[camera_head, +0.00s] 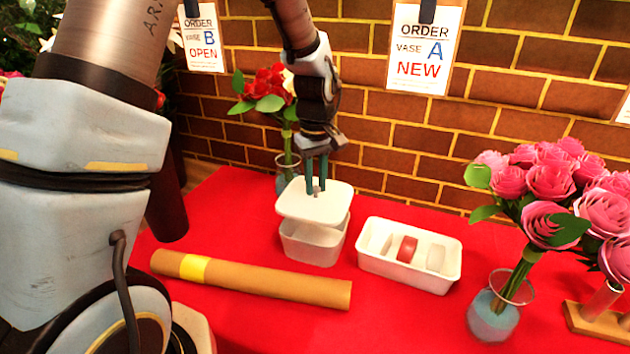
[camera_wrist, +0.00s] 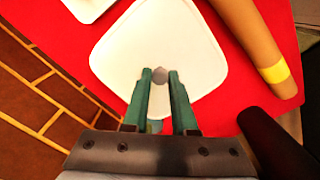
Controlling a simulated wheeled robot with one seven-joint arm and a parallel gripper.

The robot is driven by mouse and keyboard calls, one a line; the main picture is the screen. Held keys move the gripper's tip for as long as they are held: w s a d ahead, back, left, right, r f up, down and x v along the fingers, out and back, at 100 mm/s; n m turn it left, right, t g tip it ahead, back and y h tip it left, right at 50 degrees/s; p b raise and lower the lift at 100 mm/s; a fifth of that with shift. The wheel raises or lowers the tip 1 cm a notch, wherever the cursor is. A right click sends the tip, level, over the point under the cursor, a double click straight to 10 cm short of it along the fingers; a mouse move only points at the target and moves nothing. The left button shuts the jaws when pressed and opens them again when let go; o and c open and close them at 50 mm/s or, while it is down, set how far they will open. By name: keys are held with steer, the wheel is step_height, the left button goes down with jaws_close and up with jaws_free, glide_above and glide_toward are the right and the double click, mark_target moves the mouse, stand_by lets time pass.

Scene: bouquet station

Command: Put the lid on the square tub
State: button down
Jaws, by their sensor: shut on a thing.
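The white square lid (camera_head: 314,201) is in the head view, just above the square tub (camera_head: 312,243), with its knob between my gripper's fingers. My gripper (camera_head: 317,184) points down and is shut on the lid's knob. The tub stands on the red table, and its upper part is partly hidden by the lid. The lid looks slightly raised over the tub's rim. In the wrist view the lid (camera_wrist: 160,50) fills the middle below my gripper (camera_wrist: 160,78), and the tub is hidden under it.
A white tray (camera_head: 408,278) with several small items stands right of the tub. A brown paper roll (camera_head: 250,278) with a yellow band lies in front. A vase with red flowers (camera_head: 288,160) stands behind; a vase with pink roses (camera_head: 492,312) stands at right. A brick wall borders the back.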

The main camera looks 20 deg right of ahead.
mark_target(316, 197)
steer(key=shift+f+b, duration=1.65)
steer(key=shift+f, duration=0.65)
steer(key=shift+f+b, duration=0.35)
steer(key=shift+f, duration=0.35)
steer(key=shift+r, duration=0.1)
steer(key=shift+f+p, duration=0.2)
steer(key=shift+p, duration=0.15)
stand_by(0.4)
steer(key=shift+c, duration=0.8)
jaws_free()
